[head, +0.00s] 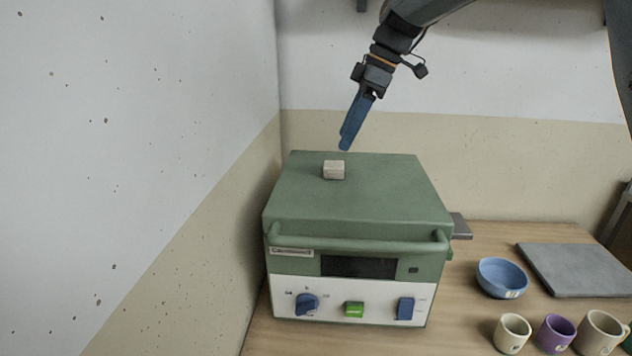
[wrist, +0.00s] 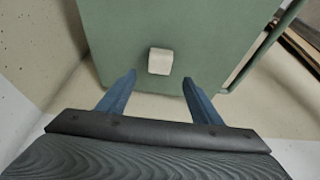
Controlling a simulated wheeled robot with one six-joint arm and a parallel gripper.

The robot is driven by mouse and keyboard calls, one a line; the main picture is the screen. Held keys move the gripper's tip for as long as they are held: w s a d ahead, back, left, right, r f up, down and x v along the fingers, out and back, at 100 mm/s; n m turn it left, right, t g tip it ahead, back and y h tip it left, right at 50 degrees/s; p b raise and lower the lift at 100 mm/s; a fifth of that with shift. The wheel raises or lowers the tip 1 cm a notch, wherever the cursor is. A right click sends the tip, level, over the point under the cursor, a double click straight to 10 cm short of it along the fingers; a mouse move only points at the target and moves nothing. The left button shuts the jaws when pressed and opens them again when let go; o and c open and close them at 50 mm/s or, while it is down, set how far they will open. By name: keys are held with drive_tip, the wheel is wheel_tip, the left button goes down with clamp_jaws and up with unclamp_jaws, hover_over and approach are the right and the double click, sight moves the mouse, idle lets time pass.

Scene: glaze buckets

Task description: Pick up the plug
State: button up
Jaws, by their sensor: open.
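The plug (head: 334,170) is a small pale beige block. It sits on the green top of the kiln (head: 385,190), toward the back left. My gripper (head: 345,148) is above and just behind the plug in the head view, with its blue fingers pointing down. In the wrist view the plug (wrist: 160,61) lies ahead of the two blue fingertips, roughly centred between them. My gripper (wrist: 160,78) is open, with nothing between its fingers. The fingers look apart from the plug.
The kiln stands on a wooden table (head: 465,322) close to the left wall. A front handle bar (head: 355,244) crosses it. To its right are a blue bowl (head: 502,278), a grey slab (head: 575,270) and several mugs, including a purple one (head: 556,333). The kiln top is otherwise clear.

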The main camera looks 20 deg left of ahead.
drive_tip(key=shift+d+p+x, duration=0.1)
drive_tip(key=shift+p+x, duration=0.6)
drive_tip(key=shift+x, duration=1.15)
drive_tip(key=shift+d+p+x, duration=0.15)
drive_tip(key=shift+p+x, duration=0.5)
drive_tip(key=shift+x, duration=1.25)
drive_tip(key=shift+f, duration=0.1)
drive_tip(key=shift+c, duration=0.4)
drive_tip(key=c, duration=1.4)
drive_tip(key=shift+w, duration=0.1)
wheel_tip(320, 180, up, 10)
drive_tip(key=b, duration=0.2)
drive_tip(key=shift+b, duration=0.35)
wheel_tip(320, 180, up, 9)
drive_tip(key=p, duration=0.7)
hover_over(334, 163)
drive_tip(key=shift+d+f, duration=0.2)
drive_tip(key=shift+d, duration=0.2)
